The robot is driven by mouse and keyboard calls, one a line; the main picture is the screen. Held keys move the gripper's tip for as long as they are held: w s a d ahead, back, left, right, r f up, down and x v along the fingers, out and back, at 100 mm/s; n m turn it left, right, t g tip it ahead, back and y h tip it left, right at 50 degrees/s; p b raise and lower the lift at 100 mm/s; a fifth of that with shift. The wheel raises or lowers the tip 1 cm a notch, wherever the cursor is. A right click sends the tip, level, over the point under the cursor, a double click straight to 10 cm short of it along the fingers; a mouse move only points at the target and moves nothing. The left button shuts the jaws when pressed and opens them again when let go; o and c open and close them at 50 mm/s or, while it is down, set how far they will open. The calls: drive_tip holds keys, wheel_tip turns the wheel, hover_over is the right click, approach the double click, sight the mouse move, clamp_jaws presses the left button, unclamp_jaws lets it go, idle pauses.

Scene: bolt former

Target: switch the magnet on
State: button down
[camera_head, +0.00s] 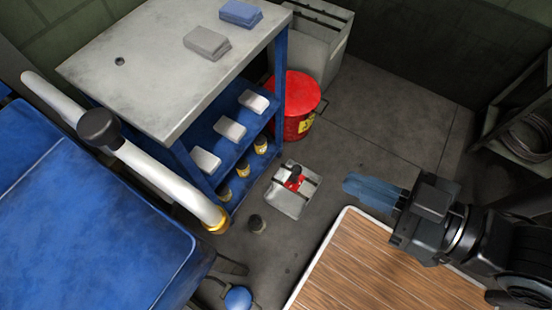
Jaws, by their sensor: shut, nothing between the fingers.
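My gripper (352,185) reaches in from the right with its blue fingers pointing left. The fingers are together and empty. A grey metal block (290,202) with a red part and a small black knob (295,171) on top shows to the left of my fingertips, with a visible gap between them in the picture. It looks like the magnet, but no label is readable. I cannot tell the gripper's height over it or which way its switch is set.
A blue shelf cart (140,75) with a grey top stands at the upper left. A red bin (299,103) stands behind the block. A white rail (160,178) with a black knob crosses the left side. A wooden platform (365,265) lies below my gripper in view.

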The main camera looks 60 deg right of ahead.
drive_tip(key=w+f+g+b, duration=0.2)
drive_tip(key=w+f+b, duration=0.15)
drive_tip(key=f, duration=1.05)
drive_tip(key=w+f+g+b, duration=0.3)
drive_tip(key=f+b, duration=0.1)
drive_tip(key=f, duration=1)
drive_tip(key=g+b, duration=1.4)
drive_tip(key=b, duration=0.1)
approach(293, 174)
drive_tip(key=w+a+r, duration=0.2)
drive_tip(key=w, duration=0.1)
drive_tip(key=shift+a+r, duration=0.25)
drive_tip(key=b+x, duration=0.4)
drive_tip(key=x, duration=0.6)
